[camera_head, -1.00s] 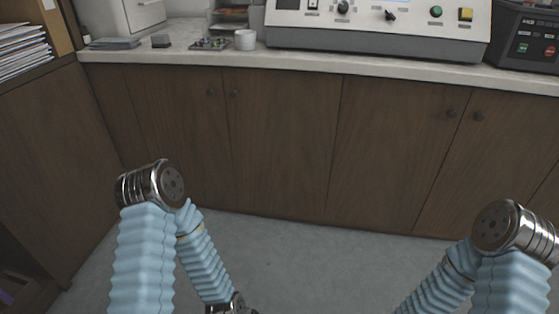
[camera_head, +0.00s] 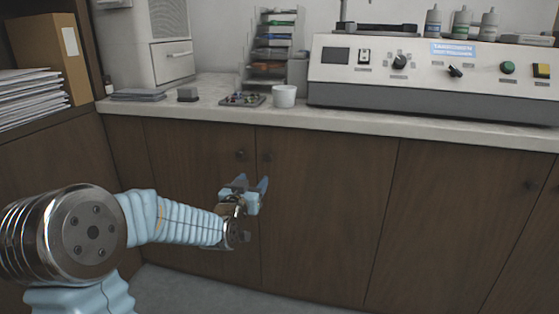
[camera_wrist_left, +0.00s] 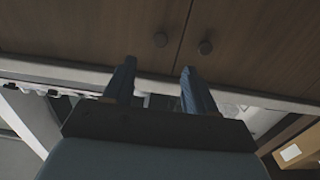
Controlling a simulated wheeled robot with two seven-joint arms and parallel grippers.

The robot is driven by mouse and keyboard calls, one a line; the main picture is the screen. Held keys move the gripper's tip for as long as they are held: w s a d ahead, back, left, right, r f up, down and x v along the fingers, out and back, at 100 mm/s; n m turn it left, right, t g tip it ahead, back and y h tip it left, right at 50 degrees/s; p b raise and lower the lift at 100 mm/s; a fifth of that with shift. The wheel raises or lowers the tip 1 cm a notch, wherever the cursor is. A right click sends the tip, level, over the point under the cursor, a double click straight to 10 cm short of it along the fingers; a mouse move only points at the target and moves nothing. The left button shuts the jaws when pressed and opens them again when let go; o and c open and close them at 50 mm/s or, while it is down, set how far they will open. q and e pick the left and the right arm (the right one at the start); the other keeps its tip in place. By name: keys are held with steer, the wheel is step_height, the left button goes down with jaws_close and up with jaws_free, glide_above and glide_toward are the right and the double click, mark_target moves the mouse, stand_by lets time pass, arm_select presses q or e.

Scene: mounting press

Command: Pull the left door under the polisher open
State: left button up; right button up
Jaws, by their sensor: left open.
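Brown wooden cabinet doors run under the counter, all shut. One left door (camera_head: 200,160) and the door to its right (camera_head: 330,200) meet at a seam, each with a small dark round knob, the left one's knob (camera_head: 240,155) and the right one's knob (camera_head: 266,156). A wide pale control-panel machine (camera_head: 420,75) stands above; its label is too small to read surely. My left gripper (camera_head: 252,186) is open and empty, just below the two knobs in the head view. The left wrist view shows its fingers (camera_wrist_left: 155,85) apart, both knobs beyond them. My right gripper is out of view.
The pale counter (camera_head: 350,118) holds a white cup (camera_head: 284,96), a small tray of parts (camera_head: 242,99) and a white cabinet unit (camera_head: 150,45). A side cabinet with stacked papers (camera_head: 30,100) stands at the left. The floor before the doors is clear.

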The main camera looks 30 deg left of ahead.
mark_target(267, 159)
arm_select(q)
steer(key=p+x, duration=0.1)
steer(key=x, duration=1.2)
steer(key=shift+w+a+r+p, duration=0.1)
steer(key=shift+w+a+p, duration=0.15)
steer(key=shift+w+p, duration=0.05)
jaws_close()
